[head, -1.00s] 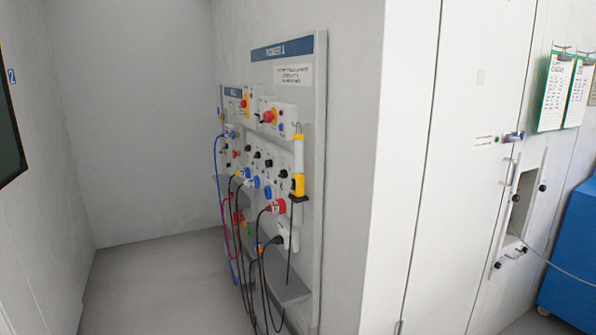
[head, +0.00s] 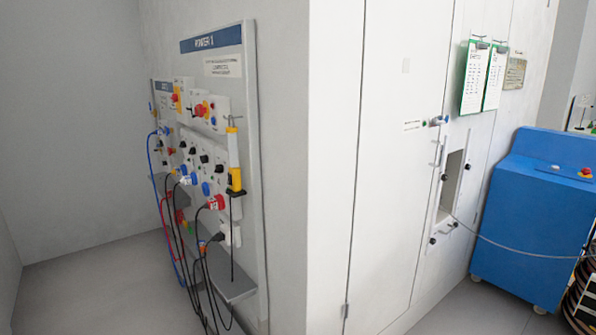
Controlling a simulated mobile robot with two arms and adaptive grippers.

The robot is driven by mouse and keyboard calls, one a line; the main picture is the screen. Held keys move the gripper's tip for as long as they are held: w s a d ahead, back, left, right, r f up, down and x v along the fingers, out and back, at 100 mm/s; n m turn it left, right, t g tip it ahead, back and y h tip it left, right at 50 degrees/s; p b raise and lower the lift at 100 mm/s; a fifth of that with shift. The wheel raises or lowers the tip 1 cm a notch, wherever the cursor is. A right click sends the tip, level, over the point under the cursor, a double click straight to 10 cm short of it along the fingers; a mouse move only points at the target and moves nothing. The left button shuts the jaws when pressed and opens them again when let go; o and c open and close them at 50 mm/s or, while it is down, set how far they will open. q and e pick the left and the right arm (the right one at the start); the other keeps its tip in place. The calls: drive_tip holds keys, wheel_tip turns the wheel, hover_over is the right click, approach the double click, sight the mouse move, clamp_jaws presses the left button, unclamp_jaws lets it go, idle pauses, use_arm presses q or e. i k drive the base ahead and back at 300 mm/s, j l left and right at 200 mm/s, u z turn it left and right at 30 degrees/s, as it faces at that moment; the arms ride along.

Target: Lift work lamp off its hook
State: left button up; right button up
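The work lamp (head: 233,153) is a slim white and yellow stick hanging upright at the right edge of the panel marked with a blue header. Its top meets a small hook (head: 231,121), and a black holder or clip shows around its yellow lower end. A dark cable hangs below it. Neither of my grippers shows in the head view.
The wall panel (head: 253,190) carries switches, red buttons, plugs and hanging cables, with a grey shelf (head: 232,288) low down. A white wall corner (head: 310,200) stands right of it. Further right are a small open hatch (head: 450,185), clipboards (head: 475,78) and a blue cabinet (head: 530,220). Grey floor lies clear at left.

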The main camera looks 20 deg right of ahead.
sight(236, 190)
drive_tip(key=i+j+z, duration=0.25)
drive_tip(key=z, duration=0.2)
drive_tip(key=i+j+z, duration=0.3)
drive_tip(key=z, duration=0.15)
drive_tip(key=i+j+z, duration=0.15)
drive_tip(key=j+z, duration=0.3)
